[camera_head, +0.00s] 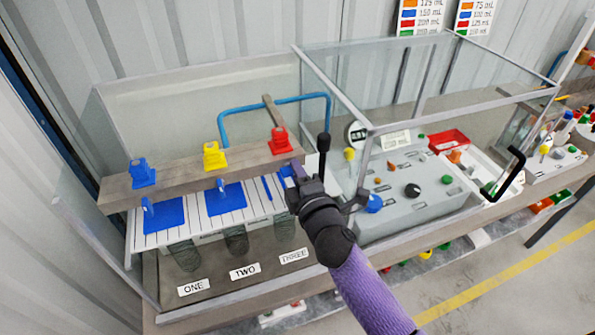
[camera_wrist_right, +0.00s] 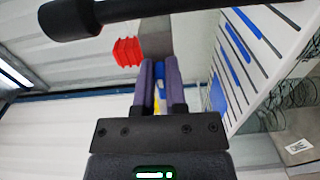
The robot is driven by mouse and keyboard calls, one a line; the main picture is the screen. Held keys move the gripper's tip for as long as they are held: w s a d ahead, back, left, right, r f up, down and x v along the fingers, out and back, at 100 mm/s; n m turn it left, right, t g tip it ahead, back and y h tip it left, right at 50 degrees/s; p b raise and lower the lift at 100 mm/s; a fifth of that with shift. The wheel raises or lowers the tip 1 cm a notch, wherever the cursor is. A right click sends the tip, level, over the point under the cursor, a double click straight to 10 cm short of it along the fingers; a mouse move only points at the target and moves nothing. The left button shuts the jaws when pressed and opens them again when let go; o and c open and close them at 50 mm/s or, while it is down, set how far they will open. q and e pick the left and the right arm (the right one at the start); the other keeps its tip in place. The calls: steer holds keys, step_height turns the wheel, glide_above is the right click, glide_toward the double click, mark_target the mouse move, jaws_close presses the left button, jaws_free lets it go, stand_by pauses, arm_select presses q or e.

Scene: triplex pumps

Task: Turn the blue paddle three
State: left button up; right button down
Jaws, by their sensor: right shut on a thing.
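The blue paddle three (camera_head: 285,172) is on the right end of the white slatted panel (camera_head: 255,212), mostly hidden behind my right gripper (camera_head: 295,172). Paddles one (camera_head: 165,215) and two (camera_head: 228,199) are blue plates with small upright tabs, on the same panel to the left. In the wrist view, the purple fingers of my right gripper (camera_wrist_right: 160,75) are close together with a narrow blue strip between them; I take it that they are shut on the tab of paddle three. My left gripper is not in view.
A wooden beam with blue (camera_head: 143,173), yellow (camera_head: 212,156) and red (camera_head: 280,141) fittings runs above the panel. A black lever (camera_head: 324,145) stands close by my right gripper. Clear case walls surround the pumps. A grey control box (camera_head: 412,207) stands to the right.

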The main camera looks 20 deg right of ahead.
steer(key=c, duration=0.7)
jaws_free()
steer(key=s, duration=1)
steer(key=shift+d, duration=0.2)
